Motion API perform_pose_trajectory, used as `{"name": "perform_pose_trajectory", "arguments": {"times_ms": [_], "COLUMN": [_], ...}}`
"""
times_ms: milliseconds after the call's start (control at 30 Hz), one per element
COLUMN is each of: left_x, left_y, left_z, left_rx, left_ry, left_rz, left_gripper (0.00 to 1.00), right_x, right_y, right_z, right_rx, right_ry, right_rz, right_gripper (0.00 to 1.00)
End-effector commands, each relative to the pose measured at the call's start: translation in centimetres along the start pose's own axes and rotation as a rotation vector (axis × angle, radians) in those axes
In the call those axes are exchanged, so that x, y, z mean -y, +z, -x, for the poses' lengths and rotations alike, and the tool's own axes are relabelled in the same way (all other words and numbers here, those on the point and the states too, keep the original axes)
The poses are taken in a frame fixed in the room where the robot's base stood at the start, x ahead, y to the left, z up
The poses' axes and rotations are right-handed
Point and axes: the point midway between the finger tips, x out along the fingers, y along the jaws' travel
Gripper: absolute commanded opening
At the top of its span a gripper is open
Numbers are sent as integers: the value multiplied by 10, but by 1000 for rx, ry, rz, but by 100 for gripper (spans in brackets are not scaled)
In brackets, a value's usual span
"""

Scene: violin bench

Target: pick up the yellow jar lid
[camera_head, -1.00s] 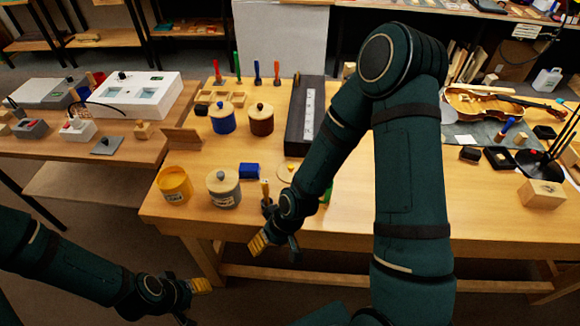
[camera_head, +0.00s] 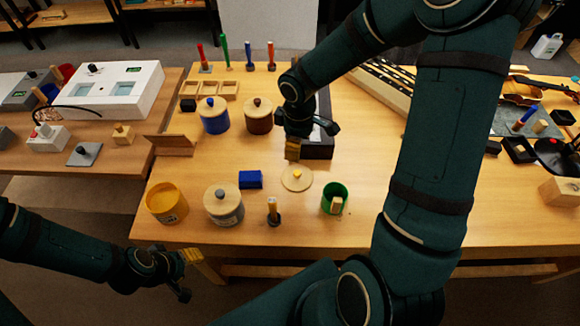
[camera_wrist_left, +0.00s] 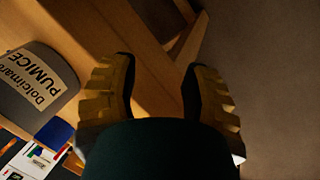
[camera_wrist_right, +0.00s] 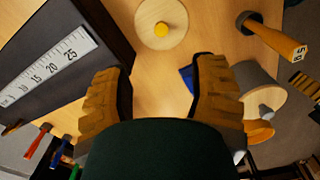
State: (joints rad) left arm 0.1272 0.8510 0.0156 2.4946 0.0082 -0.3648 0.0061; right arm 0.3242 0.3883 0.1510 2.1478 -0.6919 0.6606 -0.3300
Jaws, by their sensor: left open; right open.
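The yellow jar lid (camera_head: 296,184), a flat pale wooden disc with a yellow knob, lies on the bench. It also shows in the right wrist view (camera_wrist_right: 161,25), beyond the fingertips. My right gripper (camera_head: 308,146) is open and empty, above the bench near the lid's far side. Its fingers (camera_wrist_right: 165,72) show apart in the right wrist view. The yellow jar (camera_head: 167,203) stands lidless at the bench's front left. My left gripper (camera_head: 194,277) is open and empty, low by the bench's front edge; its fingers (camera_wrist_left: 158,85) are apart.
A grey lidded jar (camera_head: 224,206), a blue block (camera_head: 250,180), a wooden-handled tool (camera_head: 273,210) and a green cup (camera_head: 334,199) surround the lid. Blue (camera_head: 213,117) and brown (camera_head: 258,117) lidded jars stand behind. A dark box with a ruler (camera_head: 318,150) is beneath my right gripper.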

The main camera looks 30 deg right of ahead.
Motion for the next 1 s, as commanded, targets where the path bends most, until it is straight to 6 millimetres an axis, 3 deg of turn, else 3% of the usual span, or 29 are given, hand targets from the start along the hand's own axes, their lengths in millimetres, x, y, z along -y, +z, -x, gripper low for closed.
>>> {"name": "perform_pose_trajectory", "arguments": {"times_ms": [400, 667, 1000], "left_x": [7, 8, 12], "left_y": [8, 10, 16], "left_z": [-17, -21, -32], "left_rx": [17, 21, 32], "left_ry": [2, 2, 3], "left_rz": [-5, -6, -9], "left_gripper": [47, 47, 47], "right_x": [1, 1, 0], "right_y": [0, 0, -2], "right_z": [-73, -90, -132], "right_rx": [2, 1, 1], "right_ry": [-4, -3, -3], "right_rz": [0, -1, -1], "right_gripper": [58, 58, 58]}}
